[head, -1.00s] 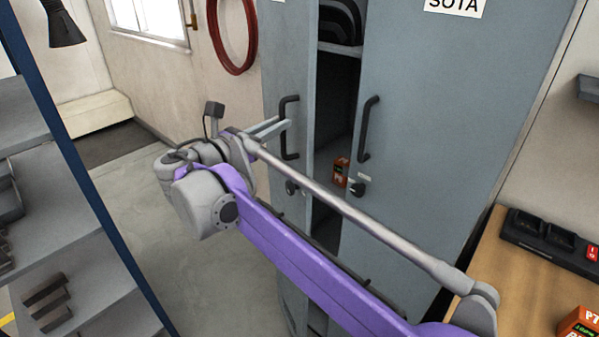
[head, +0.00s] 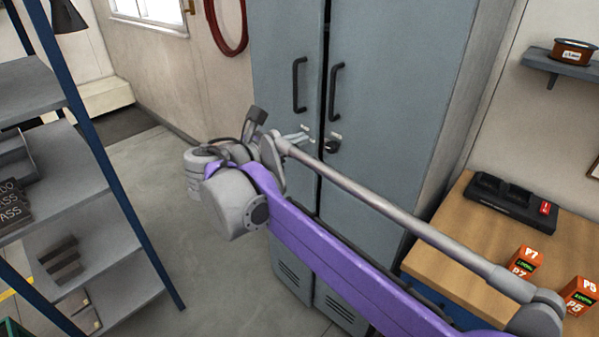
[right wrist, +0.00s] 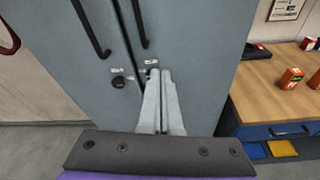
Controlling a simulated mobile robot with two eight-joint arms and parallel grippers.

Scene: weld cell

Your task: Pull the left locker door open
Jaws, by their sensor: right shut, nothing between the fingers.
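The grey locker has a left door (head: 278,60) and a right door (head: 390,90), each with an upright black handle: left (head: 299,85), right (head: 336,92). A narrow dark slit separates the doors. A dark round knob (head: 332,146) sits below the right handle. My right gripper (head: 305,138) is shut and empty in front of the doors, below the handles. In the right wrist view its fingertips (right wrist: 160,73) overlap the right door near the slit; contact cannot be told. There the left door's knob (right wrist: 118,81) shows left of the fingers. My left gripper is not in view.
A blue-framed shelf rack (head: 75,165) stands at left. A wooden bench (head: 440,235) with a black charger (head: 510,203) and orange packs (head: 525,262) stands right of the locker. Open floor (head: 180,240) lies between rack and locker.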

